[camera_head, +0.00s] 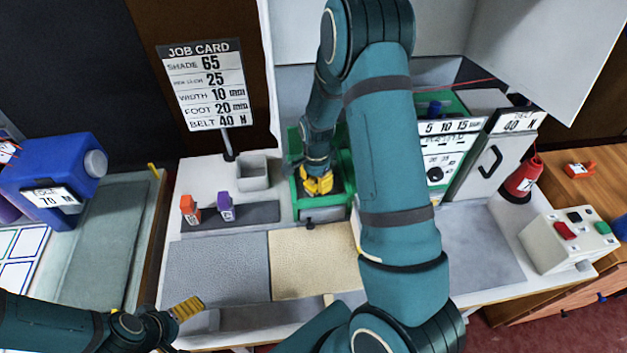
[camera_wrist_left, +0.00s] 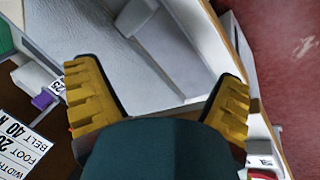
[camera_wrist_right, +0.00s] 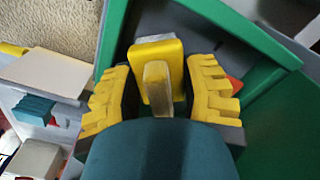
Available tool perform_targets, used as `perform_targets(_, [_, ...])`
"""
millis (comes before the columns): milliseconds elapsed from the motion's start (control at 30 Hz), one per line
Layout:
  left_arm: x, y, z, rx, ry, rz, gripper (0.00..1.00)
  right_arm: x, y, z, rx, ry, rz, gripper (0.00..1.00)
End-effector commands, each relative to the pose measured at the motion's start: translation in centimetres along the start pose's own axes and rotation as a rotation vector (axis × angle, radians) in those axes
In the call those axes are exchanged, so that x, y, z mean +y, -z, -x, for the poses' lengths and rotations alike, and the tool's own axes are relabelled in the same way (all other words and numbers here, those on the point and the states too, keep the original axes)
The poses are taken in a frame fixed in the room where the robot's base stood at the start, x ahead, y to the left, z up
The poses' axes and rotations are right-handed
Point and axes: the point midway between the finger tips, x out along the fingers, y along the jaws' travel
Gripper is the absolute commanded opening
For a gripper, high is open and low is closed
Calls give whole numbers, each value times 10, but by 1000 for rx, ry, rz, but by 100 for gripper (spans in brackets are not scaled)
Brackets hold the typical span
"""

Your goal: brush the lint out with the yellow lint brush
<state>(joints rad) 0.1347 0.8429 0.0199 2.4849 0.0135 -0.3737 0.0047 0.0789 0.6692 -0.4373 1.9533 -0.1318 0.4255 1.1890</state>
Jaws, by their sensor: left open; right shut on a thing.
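My right gripper (camera_head: 318,184) is down inside a green-framed opening (camera_head: 298,200) at the middle of the bench. In the right wrist view it is shut on the yellow lint brush (camera_wrist_right: 157,55), whose pale handle stands between the fingers. The brush's lower side is hidden, and I cannot tell whether it touches the surface under it. I cannot make out any lint. My left gripper (camera_head: 187,309) is open and empty over the bench's front left; its spread fingers also show in the left wrist view (camera_wrist_left: 160,105).
A grey pad (camera_head: 215,268) and a beige pad (camera_head: 297,264) lie in front of the green frame. Orange (camera_head: 190,209) and purple (camera_head: 225,206) tagged blocks stand on a dark strip. A job card (camera_head: 203,85) stands behind. A button box (camera_head: 568,239) is at right.

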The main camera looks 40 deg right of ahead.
Motion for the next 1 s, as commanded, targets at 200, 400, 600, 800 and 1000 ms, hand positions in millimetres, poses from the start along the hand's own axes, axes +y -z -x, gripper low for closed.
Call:
perform_targets(200, [-1, 0, -3, 0, 0, 0, 93, 10, 15, -2, 0, 0, -2, 5])
perform_targets(400, [-2, -1, -5, 0, 0, 0, 93, 17, 25, -2, 0, 0, -1, 5])
perform_targets(600, [-1, 0, -4, 0, 0, 0, 93, 16, 22, -2, -1, -1, 1, 5])
perform_targets(800, [0, 0, 0, 0, 0, 0, 93, 7, 9, -1, -1, -2, 2, 5])
perform_targets(1000, [1, 0, 2, 0, 0, 0, 93, -3, -4, 0, 0, -1, 3, 5])
